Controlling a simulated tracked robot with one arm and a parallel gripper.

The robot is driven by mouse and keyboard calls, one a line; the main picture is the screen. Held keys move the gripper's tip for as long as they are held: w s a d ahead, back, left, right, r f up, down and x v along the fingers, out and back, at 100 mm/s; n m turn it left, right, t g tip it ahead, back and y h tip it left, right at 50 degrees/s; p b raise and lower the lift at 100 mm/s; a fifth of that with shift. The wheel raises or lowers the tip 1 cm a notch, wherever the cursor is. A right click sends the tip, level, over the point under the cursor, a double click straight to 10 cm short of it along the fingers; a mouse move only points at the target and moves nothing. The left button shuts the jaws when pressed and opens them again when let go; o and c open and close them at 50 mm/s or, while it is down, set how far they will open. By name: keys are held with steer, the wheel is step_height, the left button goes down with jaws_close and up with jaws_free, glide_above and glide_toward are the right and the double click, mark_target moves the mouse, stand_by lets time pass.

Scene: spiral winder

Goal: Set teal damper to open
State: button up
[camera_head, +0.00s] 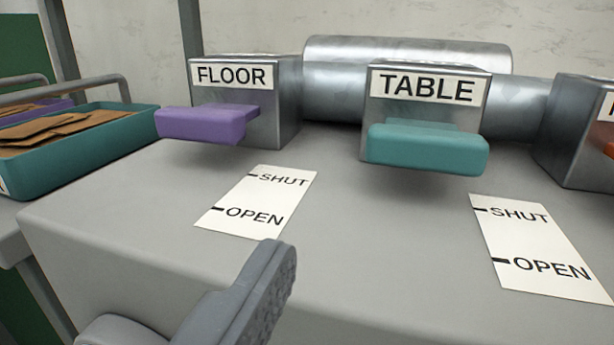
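The teal damper handle (428,150) is a wide rounded bar on the front of a metal housing (376,101) labelled TABLE. It sits close against the housing, on the SHUT side of its marks. A white card (530,243) on the bench, to the right and nearer, has a SHUT mark farther back and an OPEN mark nearer. One grey finger of my gripper (255,295) shows at the bottom, in front of and to the left of the teal handle, not touching it.
A purple handle (201,123) on the FLOOR housing (288,100) is at the left, with its own card (258,201). A third housing (570,135) stands at the right edge. A teal tray (80,152) of brown pieces is far left. The bench top between is clear.

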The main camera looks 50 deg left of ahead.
mark_target(427, 155)
steer(key=b+x, duration=0.2)
steer(key=x, duration=1.1)
steer(key=shift+w+a+f, duration=0.1)
steer(key=shift+w+a, duration=0.1)
steer(key=shift+a, duration=0.1)
